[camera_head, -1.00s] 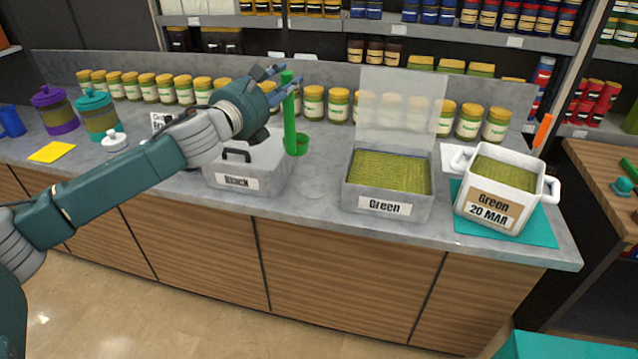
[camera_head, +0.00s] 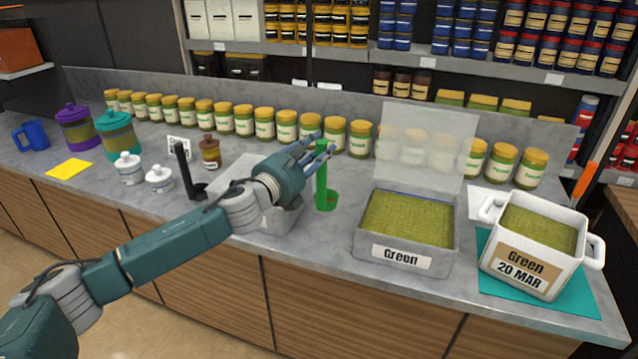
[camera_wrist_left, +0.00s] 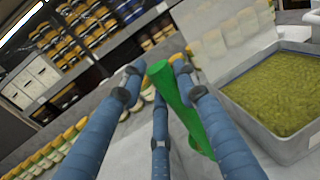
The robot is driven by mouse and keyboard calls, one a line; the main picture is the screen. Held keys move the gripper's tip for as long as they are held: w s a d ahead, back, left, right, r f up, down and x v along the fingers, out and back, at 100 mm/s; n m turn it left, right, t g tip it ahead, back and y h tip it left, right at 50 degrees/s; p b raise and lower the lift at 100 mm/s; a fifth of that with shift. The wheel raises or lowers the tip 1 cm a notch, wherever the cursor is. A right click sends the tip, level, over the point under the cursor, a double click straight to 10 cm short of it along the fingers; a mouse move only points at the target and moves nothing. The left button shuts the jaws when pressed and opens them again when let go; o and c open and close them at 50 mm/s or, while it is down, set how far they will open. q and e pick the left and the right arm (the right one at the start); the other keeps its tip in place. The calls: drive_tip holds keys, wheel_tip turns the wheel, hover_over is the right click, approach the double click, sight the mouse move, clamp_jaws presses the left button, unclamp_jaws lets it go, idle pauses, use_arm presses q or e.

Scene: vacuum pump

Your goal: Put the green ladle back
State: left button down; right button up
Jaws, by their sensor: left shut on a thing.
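The green ladle (camera_head: 321,188) is upright over the counter, between the closed grey container and the open Green bin; its cup is at the bottom. I cannot tell whether the cup touches the counter. My left gripper (camera_head: 322,148) is shut on the top of the ladle's handle. In the left wrist view the blue fingers (camera_wrist_left: 155,85) close around the green handle (camera_wrist_left: 180,105), and the ladle's lower part is partly hidden. The Green bin (camera_head: 403,258) is full of green grains, with its clear lid (camera_head: 425,130) raised. My right gripper is not in view.
A white pot (camera_head: 515,274) labelled Green 20 MAR stands on a teal mat (camera_head: 590,299) at the right. A black ladle (camera_head: 184,165) stands left of the grey container (camera_head: 285,218), which my arm partly covers. Yellow-lidded jars (camera_head: 265,122) line the back.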

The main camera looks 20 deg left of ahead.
sight(317, 181)
use_arm(q)
wheel_tip(317, 181, down, 8)
drive_tip(key=shift+w+r+b, duration=0.1)
drive_tip(key=shift+r+b, duration=0.1)
drive_tip(key=shift+b, duration=0.2)
drive_tip(key=shift+w+f, duration=0.1)
drive_tip(key=shift+f, duration=0.45)
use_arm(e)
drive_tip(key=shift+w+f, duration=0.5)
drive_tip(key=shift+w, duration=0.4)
use_arm(q)
drive_tip(key=shift+f, duration=0.15)
drive_tip(key=c, duration=1.3)
unclamp_jaws()
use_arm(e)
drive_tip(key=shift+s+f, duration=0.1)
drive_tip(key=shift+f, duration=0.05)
